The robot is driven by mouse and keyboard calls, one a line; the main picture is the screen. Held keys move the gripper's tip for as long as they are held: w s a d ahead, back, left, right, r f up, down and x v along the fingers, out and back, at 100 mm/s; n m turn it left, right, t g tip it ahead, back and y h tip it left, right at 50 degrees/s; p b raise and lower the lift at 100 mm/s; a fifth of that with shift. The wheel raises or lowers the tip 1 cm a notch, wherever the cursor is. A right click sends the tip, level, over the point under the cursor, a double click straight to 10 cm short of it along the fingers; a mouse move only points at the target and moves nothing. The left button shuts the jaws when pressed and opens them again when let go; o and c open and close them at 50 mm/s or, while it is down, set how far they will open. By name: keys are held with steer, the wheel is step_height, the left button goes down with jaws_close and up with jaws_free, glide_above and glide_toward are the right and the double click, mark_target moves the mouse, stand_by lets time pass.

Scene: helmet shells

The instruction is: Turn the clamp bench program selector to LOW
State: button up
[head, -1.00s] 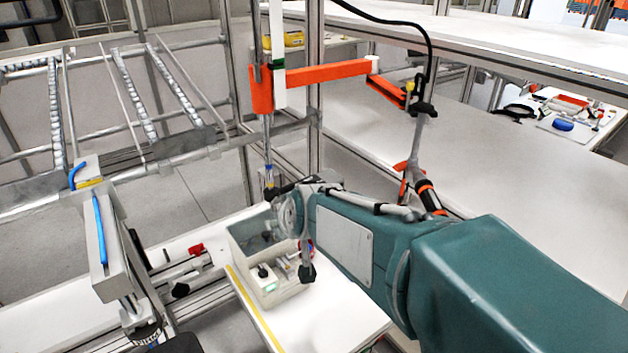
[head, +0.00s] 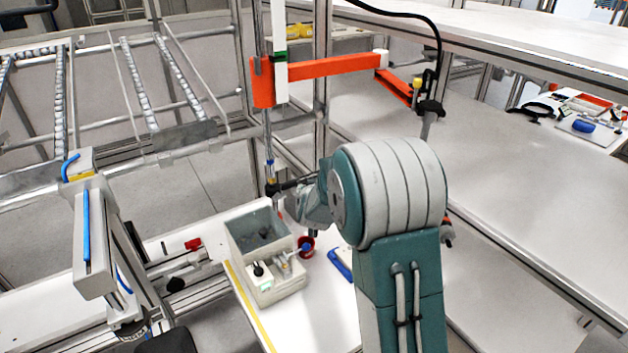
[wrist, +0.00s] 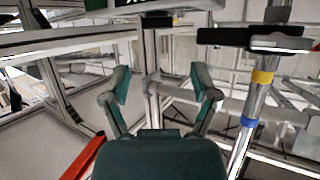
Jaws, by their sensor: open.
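A small black knob (head: 258,269) sits on a white panel at the front of an open grey box on the bench (head: 318,318). It may be the program selector; its marking is too small to read. In the wrist view, my gripper (wrist: 162,84) is open with nothing between its two fingers. It faces metal frame posts, and no knob shows there. In the head view, my wrist is behind and right of the box, near the hanging tool, and my fingers cannot be made out clearly.
A grey box (head: 234,226) holds the panel. A red round cup (head: 306,243) and a blue item (head: 340,265) are beside it. A steel post with yellow and blue bands (wrist: 255,100) is close on the right. An orange swing arm (head: 330,69) hangs above.

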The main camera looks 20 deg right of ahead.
steer(key=x, duration=0.8)
steer(key=shift+w+d+f, duration=0.1)
steer(key=shift+d+f, duration=0.05)
steer(key=shift+d, duration=0.35)
steer(key=shift+w+f, duration=0.15)
steer(key=shift+w, duration=0.25)
steer(key=shift+a, duration=0.3)
steer(key=shift+d, duration=0.2)
steer(key=c, duration=0.9)
